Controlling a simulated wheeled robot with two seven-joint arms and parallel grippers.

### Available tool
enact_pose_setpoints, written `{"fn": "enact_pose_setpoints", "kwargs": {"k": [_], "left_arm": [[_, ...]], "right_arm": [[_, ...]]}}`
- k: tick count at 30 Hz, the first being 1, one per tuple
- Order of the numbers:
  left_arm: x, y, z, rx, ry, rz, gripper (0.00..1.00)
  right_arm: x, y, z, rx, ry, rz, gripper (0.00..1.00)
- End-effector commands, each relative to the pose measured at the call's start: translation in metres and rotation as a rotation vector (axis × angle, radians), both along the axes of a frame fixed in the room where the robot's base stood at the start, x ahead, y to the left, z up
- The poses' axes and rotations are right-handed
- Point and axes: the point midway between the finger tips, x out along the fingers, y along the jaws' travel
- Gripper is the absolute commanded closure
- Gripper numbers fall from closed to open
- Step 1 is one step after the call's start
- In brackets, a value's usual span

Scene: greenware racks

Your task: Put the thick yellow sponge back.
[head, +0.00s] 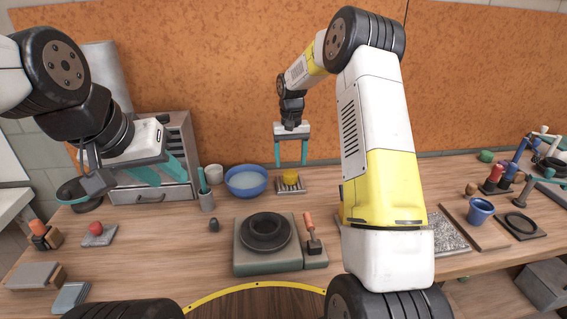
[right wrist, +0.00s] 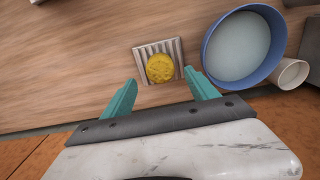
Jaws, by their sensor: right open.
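The thick yellow sponge (head: 290,177) sits on a small ridged rack (head: 291,189) at the back of the table, just right of the blue bowl. In the right wrist view the round sponge (right wrist: 160,67) lies on the striped rack (right wrist: 143,51). My right gripper (head: 291,165) is open and empty, with its teal fingers above and behind the sponge. In the right wrist view its fingertips (right wrist: 160,78) are spread to either side of the rack's near edge, apart from the sponge. My left gripper (head: 160,175) is at the left by the drawer cabinet; its jaw opening is unclear.
A blue bowl of water (head: 246,181) stands close left of the rack, with a white cup (head: 215,173) beside it. Bare tabletop lies right of the rack.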

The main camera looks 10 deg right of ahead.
Motion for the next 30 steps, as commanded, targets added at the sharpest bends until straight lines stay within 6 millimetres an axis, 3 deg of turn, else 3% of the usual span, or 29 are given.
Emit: {"fn": "enact_pose_setpoints", "kwargs": {"k": [6,12,17,20,24,30], "left_arm": [[0.000,0.000,0.000,0.000,0.000,0.000,0.64],[0.000,0.000,0.000,0.000,0.000,0.000,0.64],[0.000,0.000,0.000,0.000,0.000,0.000,0.64],[0.000,0.000,0.000,0.000,0.000,0.000,0.64],[0.000,0.000,0.000,0.000,0.000,0.000,0.64],[0.000,0.000,0.000,0.000,0.000,0.000,0.64]], "right_arm": [[0.001,0.000,0.043,-0.001,-0.003,0.002,0.32],[-0.001,0.000,0.062,0.001,-0.004,0.002,0.32],[-0.022,-0.002,0.098,0.011,-0.048,0.011,0.32],[-0.052,-0.003,0.135,0.025,-0.104,0.021,0.32],[-0.108,-0.006,0.180,0.048,-0.188,0.035,0.32],[-0.195,-0.010,0.218,0.089,-0.313,0.047,0.32]]}}
